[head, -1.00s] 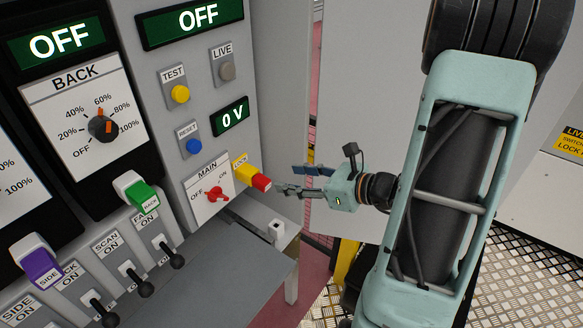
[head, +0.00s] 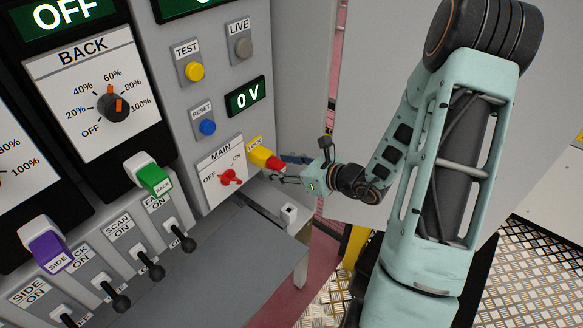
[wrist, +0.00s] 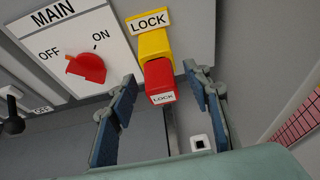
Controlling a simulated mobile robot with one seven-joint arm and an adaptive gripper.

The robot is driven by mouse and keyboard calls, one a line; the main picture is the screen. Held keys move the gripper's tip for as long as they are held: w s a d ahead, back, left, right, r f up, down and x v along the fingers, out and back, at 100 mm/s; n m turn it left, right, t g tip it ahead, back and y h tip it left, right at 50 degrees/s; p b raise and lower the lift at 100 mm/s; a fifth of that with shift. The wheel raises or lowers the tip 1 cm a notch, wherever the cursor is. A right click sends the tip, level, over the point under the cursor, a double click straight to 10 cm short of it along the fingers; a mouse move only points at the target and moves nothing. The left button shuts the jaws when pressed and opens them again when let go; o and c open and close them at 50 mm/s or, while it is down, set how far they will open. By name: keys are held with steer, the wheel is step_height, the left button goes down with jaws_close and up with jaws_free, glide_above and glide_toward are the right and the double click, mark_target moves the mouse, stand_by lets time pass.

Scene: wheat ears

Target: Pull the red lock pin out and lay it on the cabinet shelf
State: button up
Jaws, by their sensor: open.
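The red lock pin (head: 276,164) sits in the yellow lock housing (head: 259,154) on the panel, beside the MAIN switch. In the wrist view the red pin (wrist: 161,83) carries a LOCK label and projects from the yellow housing (wrist: 154,47). My gripper (head: 281,169) is open and close to the pin. In the wrist view my gripper's (wrist: 160,115) blue-padded fingers stand one on each side, with gaps between them and the pin. The grey cabinet shelf (head: 225,265) lies below the panel.
The red MAIN switch (head: 229,177) is left of the lock. A small white socketed block (head: 289,213) stands at the shelf's right end, below my gripper. Switch levers (head: 182,238) project on the left. The middle of the shelf is bare.

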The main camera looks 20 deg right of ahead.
steer(key=shift+w+a+f, duration=0.15)
steer(key=shift+w+a, duration=0.1)
steer(key=shift+w, duration=0.05)
steer(key=shift+c, duration=0.3)
steer(key=c, duration=1)
steer(key=o, duration=1.1)
steer(key=shift+c, duration=0.2)
